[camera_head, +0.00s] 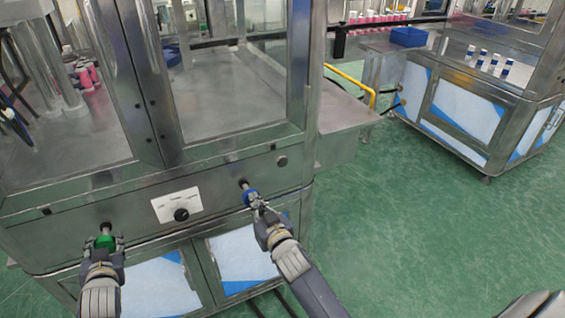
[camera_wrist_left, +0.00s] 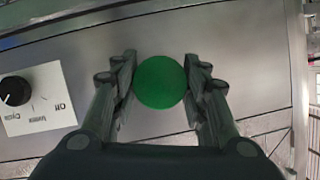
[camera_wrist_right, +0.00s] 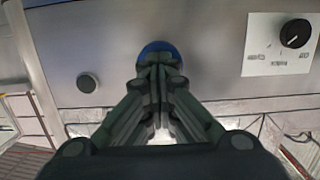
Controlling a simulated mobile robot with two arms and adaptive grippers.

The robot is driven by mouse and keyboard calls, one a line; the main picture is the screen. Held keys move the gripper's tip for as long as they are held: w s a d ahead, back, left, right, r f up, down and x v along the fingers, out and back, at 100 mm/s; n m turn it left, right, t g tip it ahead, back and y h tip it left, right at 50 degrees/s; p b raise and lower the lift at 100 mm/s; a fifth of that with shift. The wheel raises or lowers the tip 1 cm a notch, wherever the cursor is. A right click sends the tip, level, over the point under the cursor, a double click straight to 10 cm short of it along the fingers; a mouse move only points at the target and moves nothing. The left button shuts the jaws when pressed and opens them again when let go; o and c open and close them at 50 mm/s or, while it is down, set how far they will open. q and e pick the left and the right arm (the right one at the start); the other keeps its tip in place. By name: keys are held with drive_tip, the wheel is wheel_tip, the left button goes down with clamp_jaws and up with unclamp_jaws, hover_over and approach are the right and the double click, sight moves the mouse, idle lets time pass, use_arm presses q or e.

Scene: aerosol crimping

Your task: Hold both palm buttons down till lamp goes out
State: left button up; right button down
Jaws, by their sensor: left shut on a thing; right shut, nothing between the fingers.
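My left gripper (camera_head: 105,240) is at the green palm button (camera_head: 104,242) on the machine's front panel. In the left wrist view its two fingers lie on either side of the round green button (camera_wrist_left: 161,82), shut on it. My right gripper (camera_head: 254,199) is at the blue palm button (camera_head: 249,195) further right on the panel. In the right wrist view its fingers (camera_wrist_right: 158,72) are shut together, empty, with the tips in front of the blue button (camera_wrist_right: 160,48) and hiding much of it. I cannot tell how far either button is pressed. No lit lamp is plain to see.
Between the buttons is a white label with a black knob (camera_head: 181,214). A small grey round fitting (camera_head: 282,160) sits right of the blue button; I cannot tell whether it is a lamp. Glass doors rise above the panel. Green floor (camera_head: 420,230) is free at the right.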

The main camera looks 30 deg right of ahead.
use_arm(q)
drive_tip(key=shift+w+a+r, duration=0.1)
drive_tip(key=shift+w+r, duration=0.15)
drive_tip(key=shift+r, duration=0.2)
drive_tip(key=shift+f, duration=0.1)
use_arm(e)
drive_tip(key=shift+s+f, duration=0.2)
drive_tip(key=shift+s, duration=2.1)
drive_tip(key=shift+s, duration=0.1)
use_arm(q)
drive_tip(key=o, duration=1.1)
drive_tip(key=shift+f, duration=0.15)
drive_tip(key=shift+c, duration=0.2)
drive_tip(key=shift+o, duration=0.4)
drive_tip(key=shift+f, duration=0.15)
use_arm(e)
drive_tip(key=s, duration=0.5)
drive_tip(key=shift+s+r, duration=0.3)
drive_tip(key=shift+r, duration=0.05)
use_arm(q)
drive_tip(key=shift+s, duration=0.15)
drive_tip(key=v, duration=1.1)
drive_tip(key=shift+s, duration=0.35)
